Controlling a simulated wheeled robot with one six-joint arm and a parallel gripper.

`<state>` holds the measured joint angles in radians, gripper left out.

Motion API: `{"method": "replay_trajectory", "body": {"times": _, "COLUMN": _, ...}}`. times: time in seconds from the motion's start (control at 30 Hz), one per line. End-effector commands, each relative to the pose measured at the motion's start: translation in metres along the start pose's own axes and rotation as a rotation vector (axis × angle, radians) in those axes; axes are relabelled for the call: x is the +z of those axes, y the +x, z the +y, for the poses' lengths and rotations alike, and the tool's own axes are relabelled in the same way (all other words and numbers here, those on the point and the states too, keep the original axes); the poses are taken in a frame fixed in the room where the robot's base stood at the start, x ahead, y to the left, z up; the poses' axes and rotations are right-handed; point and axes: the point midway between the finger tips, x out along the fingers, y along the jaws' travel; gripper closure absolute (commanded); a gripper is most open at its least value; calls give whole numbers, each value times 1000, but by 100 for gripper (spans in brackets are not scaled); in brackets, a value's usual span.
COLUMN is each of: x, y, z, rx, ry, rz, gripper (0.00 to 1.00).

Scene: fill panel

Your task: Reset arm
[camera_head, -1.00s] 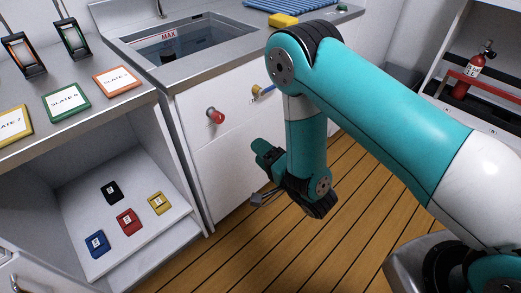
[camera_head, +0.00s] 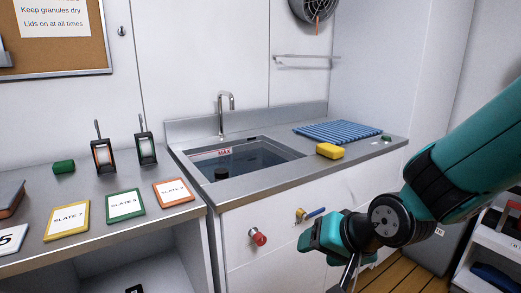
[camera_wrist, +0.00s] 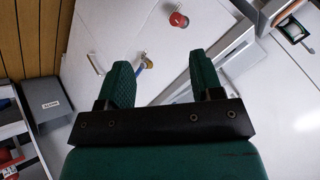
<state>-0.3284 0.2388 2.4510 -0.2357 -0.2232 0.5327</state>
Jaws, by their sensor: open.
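My gripper (camera_wrist: 160,82) shows in the wrist view with its two green fingers apart and nothing between them. The red knob (camera_wrist: 179,20) and the blue-handled valve (camera_wrist: 143,65) also show in the wrist view, beyond the fingers.
The sink (camera_head: 240,160) holds dark water with a black object in it. A yellow sponge (camera_head: 330,151) and blue ribbed mat (camera_head: 338,131) lie to its right. Slate cards, including a green-framed one (camera_head: 124,204), lie on the left counter. Open floor (camera_head: 402,272) shows at lower right.

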Motion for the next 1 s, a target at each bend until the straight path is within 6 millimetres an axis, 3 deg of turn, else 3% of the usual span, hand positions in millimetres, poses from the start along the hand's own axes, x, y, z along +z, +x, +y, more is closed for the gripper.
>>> {"method": "replay_trajectory", "body": {"times": 0.03, "x": 10, "y": -24, "z": -6, "rx": 1, "ry": -73, "rz": -62, "gripper": 40}}
{"method": "replay_trajectory", "body": {"times": 0.1, "x": 28, "y": -53, "z": -10, "rx": 5, "ry": -179, "rz": -161, "gripper": 40}}
{"method": "replay_trajectory", "body": {"times": 0.47, "x": 111, "y": -170, "z": -4, "rx": -27, "ry": -665, "rz": -538, "gripper": 40}}
{"method": "replay_trajectory", "body": {"times": 0.53, "x": 104, "y": -191, "z": -15, "rx": -28, "ry": -683, "rz": -559, "gripper": 40}}
{"method": "replay_trajectory", "body": {"times": 1.0, "x": 54, "y": -278, "z": -73, "rx": -26, "ry": -675, "rz": -558, "gripper": 40}}
